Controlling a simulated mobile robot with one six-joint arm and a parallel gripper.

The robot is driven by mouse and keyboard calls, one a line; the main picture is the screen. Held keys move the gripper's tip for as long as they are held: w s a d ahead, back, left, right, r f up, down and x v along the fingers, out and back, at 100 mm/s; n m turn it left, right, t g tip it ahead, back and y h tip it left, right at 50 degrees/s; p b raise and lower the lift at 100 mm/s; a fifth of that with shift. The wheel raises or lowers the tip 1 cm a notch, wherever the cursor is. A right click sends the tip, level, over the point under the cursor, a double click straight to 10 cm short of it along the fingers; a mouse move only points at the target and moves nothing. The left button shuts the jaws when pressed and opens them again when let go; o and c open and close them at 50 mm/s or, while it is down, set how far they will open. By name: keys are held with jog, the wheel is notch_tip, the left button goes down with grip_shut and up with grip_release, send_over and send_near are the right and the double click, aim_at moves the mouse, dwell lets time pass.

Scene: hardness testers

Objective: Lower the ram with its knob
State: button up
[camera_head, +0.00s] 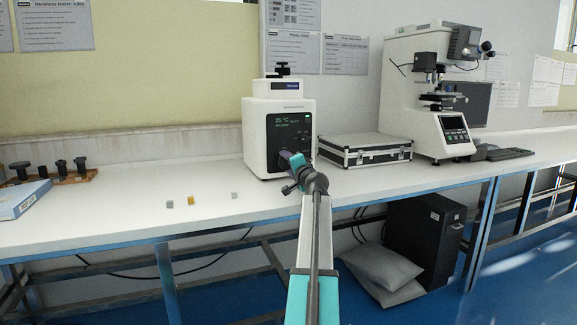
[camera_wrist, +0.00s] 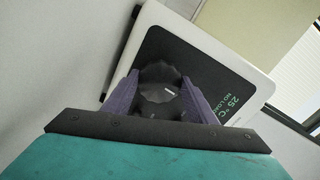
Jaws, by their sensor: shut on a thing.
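The white press (camera_head: 262,130) stands on the bench, with a dark front panel (camera_wrist: 195,62) whose green text includes "25 °C". In the wrist view, the panel looks tilted. A dark scalloped knob (camera_wrist: 158,74) with a short white mark sits low on the panel. My gripper (camera_wrist: 160,97) is shut on this knob, one purple finger on each side of it. In the head view, my gripper (camera_head: 291,160) is at the press front, and it and my wrist hide the knob. The ram itself is not in sight.
A black hand knob (camera_head: 283,69) tops the press. A silver case (camera_head: 365,150) lies close to its right, with a white hardness tester (camera_head: 412,92) beyond.

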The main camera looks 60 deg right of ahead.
jog(key=o, duration=1.1)
jog(key=shift+c, duration=0.2)
jog(key=shift+p+v, duration=1.55)
jog(key=shift+v, duration=5.1)
jog(key=shift+s+a, duration=0.2)
jog(key=shift+s, duration=0.1)
